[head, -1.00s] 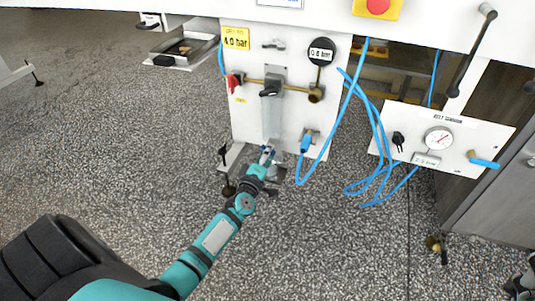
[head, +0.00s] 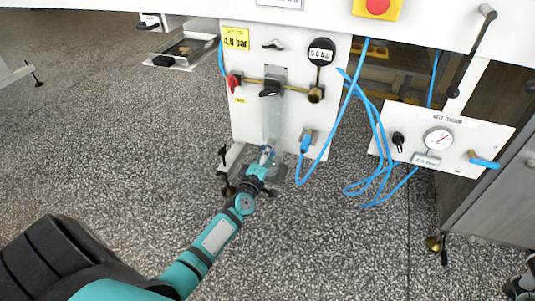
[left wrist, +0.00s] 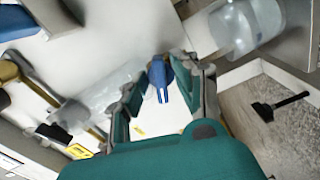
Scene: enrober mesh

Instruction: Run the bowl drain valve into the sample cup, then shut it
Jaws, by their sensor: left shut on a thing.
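The clear filter bowl (head: 271,126) hangs on the white panel under a black-knobbed unit, and it also shows in the left wrist view (left wrist: 108,92). A small blue drain valve (left wrist: 160,78) is at its lower end. My left gripper (head: 266,155) is at the bowl's bottom. In the left wrist view its fingers (left wrist: 163,90) are closed in around the blue valve, gripping it. A clear sample cup (left wrist: 245,24) stands beside the gripper on a grey shelf; in the head view the gripper partly hides it. I cannot see whether liquid flows. My right gripper is out of view.
A red valve handle (head: 233,83) and brass pipe are above left of the bowl. A blue hose fitting (head: 306,143) is right of the gripper, with loose blue hoses (head: 378,150) hanging nearby. A gauge panel (head: 440,140) stands at right. The floor in front is free.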

